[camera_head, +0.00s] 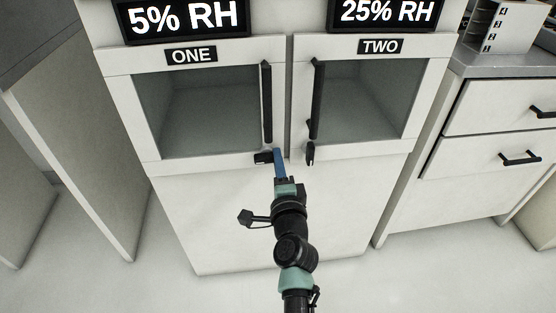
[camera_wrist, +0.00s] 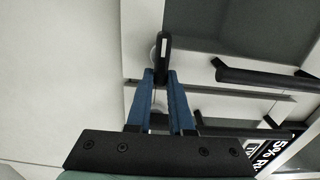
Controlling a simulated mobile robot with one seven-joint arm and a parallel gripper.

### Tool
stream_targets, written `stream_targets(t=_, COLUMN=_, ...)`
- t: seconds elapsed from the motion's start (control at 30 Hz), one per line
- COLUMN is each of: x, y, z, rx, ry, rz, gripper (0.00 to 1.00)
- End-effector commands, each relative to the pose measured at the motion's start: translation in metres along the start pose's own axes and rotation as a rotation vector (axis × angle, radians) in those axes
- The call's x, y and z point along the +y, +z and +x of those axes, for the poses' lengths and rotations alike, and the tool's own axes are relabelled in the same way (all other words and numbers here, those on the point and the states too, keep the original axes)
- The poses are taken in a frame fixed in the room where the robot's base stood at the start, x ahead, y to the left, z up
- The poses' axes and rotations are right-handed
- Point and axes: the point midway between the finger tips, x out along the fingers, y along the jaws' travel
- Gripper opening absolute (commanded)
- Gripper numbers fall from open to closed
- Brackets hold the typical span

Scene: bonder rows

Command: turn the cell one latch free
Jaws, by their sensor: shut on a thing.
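The cell one door has a dark glass window (camera_head: 212,110) and a black upright bar handle (camera_head: 267,102); it looks closed. The cell one latch (camera_head: 263,157) is a small black lever below that handle, lying roughly sideways and pointing left. In the wrist view the latch (camera_wrist: 163,58) stands between the tips of my blue fingers, across the line of the door handle (camera_wrist: 265,79). My gripper (camera_head: 278,154) reaches up from below and is shut on the latch; it also shows in the wrist view (camera_wrist: 163,78). The fingers partly hide the latch's pivot.
The cell two door (camera_head: 362,98) is beside it on the right, with its own handle (camera_head: 317,98) and a latch (camera_head: 310,153) hanging down close to my gripper. Humidity displays (camera_head: 186,18) sit above. A drawer cabinet (camera_head: 500,140) stands right. Floor space is clear in front.

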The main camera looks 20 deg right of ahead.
Motion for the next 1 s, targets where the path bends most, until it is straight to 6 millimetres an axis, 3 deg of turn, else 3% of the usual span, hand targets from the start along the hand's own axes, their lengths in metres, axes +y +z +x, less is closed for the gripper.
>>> stream_targets(t=0.57, x=0.0014, y=0.0010, z=0.0000, rx=-0.002, ry=0.001, rz=0.038, gripper=0.00)
stream_targets(t=0.6, x=0.0014, y=0.0010, z=0.0000, rx=-0.002, ry=0.001, rz=0.037, gripper=0.22)
stream_targets(t=0.77, x=0.0012, y=0.0008, z=0.0000, rx=-0.002, ry=0.001, rz=0.036, gripper=0.50)
stream_targets(t=1.0, x=0.0010, y=0.0003, z=-0.0001, rx=0.000, ry=0.000, rz=0.035, gripper=0.50)
